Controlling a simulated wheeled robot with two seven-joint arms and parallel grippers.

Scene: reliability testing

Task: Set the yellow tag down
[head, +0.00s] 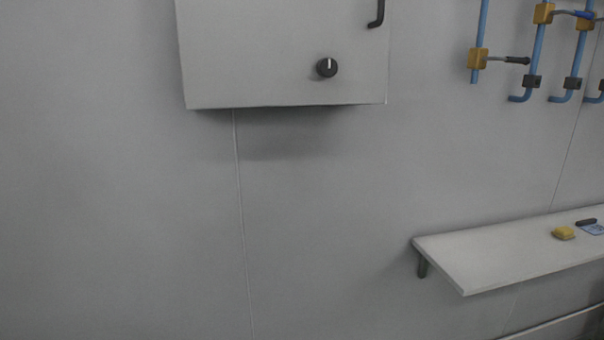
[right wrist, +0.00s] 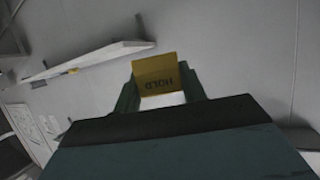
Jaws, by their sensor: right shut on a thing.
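The yellow tag (right wrist: 157,71), marked "HOLD", is in the right wrist view, upside down in the picture. My right gripper (right wrist: 160,88) is shut on it, with a green finger at each side. The tag is held in the air, apart from the shelf and wall. My right gripper does not show in the head view. My left gripper is in neither view.
A grey cabinet (head: 260,60) with a black knob (head: 327,67) hangs above. Blue pipes (head: 537,55) with valves are upper right.

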